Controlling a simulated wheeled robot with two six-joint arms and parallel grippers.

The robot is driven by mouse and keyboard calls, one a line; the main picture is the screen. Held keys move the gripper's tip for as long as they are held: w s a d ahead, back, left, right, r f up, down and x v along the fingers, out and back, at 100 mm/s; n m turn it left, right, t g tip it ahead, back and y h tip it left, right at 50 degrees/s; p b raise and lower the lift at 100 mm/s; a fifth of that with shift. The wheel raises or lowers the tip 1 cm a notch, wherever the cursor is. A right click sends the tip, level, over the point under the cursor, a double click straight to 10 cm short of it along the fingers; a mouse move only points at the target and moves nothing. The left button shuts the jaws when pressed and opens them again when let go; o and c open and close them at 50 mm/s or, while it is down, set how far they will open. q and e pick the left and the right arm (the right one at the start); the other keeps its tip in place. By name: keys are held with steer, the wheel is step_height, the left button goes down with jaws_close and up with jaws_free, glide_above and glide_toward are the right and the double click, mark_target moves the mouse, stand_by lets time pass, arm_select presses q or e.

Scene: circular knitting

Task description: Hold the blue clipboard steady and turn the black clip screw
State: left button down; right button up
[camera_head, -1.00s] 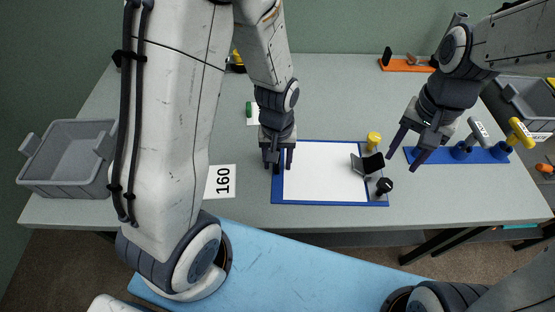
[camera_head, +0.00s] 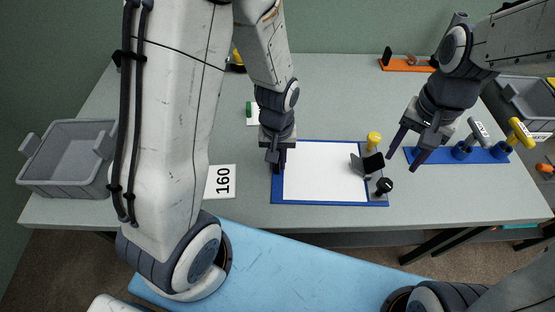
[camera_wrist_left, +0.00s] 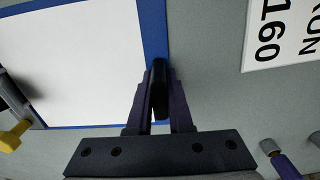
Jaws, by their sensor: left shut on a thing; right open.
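The blue clipboard (camera_head: 325,202) lies flat on the grey table with a white sheet on it. Its left edge also shows in the left wrist view (camera_wrist_left: 153,30). My left gripper (camera_head: 275,166) is at that left edge; in the left wrist view its fingers (camera_wrist_left: 159,95) are shut on a black upright piece (camera_wrist_left: 158,82) at the clipboard's edge. My right gripper (camera_head: 405,152) is open and empty, above the table to the right of the clip.
A yellow knob (camera_head: 374,139) stands behind the clip. A blue holder (camera_head: 490,154) with T-handled tools is at the right. A grey bin (camera_head: 65,160) is at the far left. A white card reading 160 (camera_head: 221,181) lies left of the clipboard.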

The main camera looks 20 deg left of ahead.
mark_target(386, 183)
stand_by(1.3)
steer(key=o, duration=0.3)
steer(key=shift+o, duration=0.4)
step_height(386, 183, up, 2)
steer(key=shift+r+m, duration=0.15)
steer(key=shift+m, duration=0.45)
step_height(386, 183, down, 12)
steer(key=shift+r, duration=0.1)
